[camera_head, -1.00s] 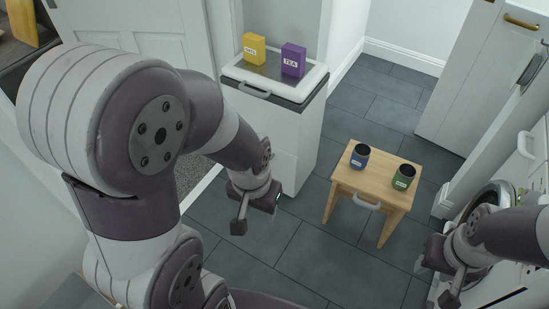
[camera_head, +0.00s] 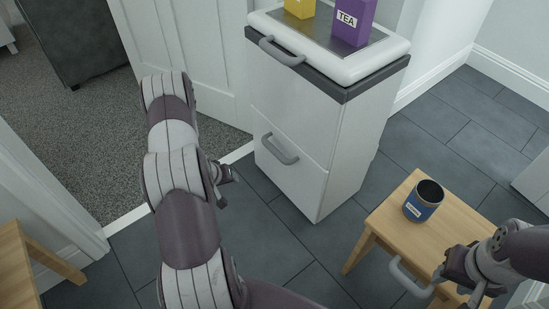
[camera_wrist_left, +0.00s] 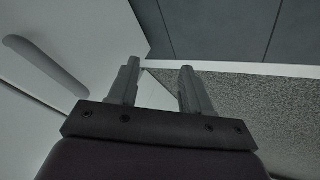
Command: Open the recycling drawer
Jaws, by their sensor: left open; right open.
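The white cabinet (camera_head: 350,150) stands in the middle of the head view with two grey handles on its front. The upper handle (camera_head: 282,51) is near the top edge, and the lower handle (camera_head: 279,149) is on the lower front panel, which looks shut. My left gripper (camera_head: 228,174) is left of the lower handle and apart from it; in the left wrist view its two fingers (camera_wrist_left: 157,88) are open with nothing between them. A grey handle (camera_wrist_left: 45,65) shows left of them there. My right gripper (camera_head: 478,285) is by the small wooden table, partly cut off, open.
A yellow box (camera_head: 300,8) and a purple TEA box (camera_head: 353,20) stand on the cabinet top. A blue mug (camera_head: 423,201) stands on the wooden table (camera_head: 395,215). A white door (camera_head: 190,50) is behind my left arm. Dark floor tiles (camera_head: 270,245) lie clear before the cabinet.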

